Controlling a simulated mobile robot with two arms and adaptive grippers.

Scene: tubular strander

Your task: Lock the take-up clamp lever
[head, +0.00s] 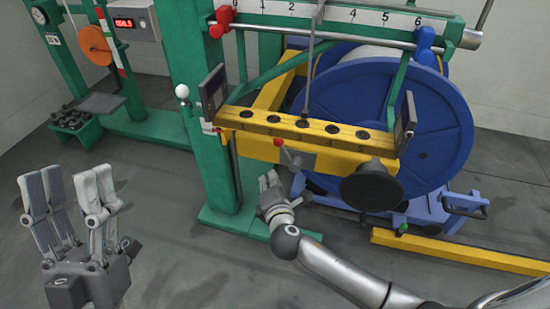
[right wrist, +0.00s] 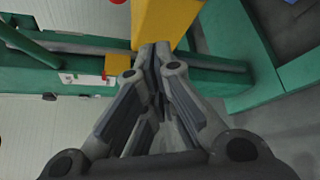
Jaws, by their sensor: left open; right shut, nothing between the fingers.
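A small lever with a red knob (head: 278,142) and a grey shaft sits on the front face of the yellow beam (head: 250,146), left of a black round handwheel (head: 371,186). I take it for the clamp lever; no marking confirms this. My right gripper (head: 268,178) is shut and empty, just below and left of the lever, apart from it. In the right wrist view its closed fingertips (right wrist: 154,50) point at the yellow beam (right wrist: 166,20), and a bit of a red part (right wrist: 117,2) shows at the top edge. My left gripper (head: 70,188) is open and empty at lower left.
A big blue reel (head: 435,130) stands behind the beam. A green post (head: 215,150) with a white-ball lever (head: 182,91) rises left of it. A yellow floor rail (head: 450,252) runs at lower right.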

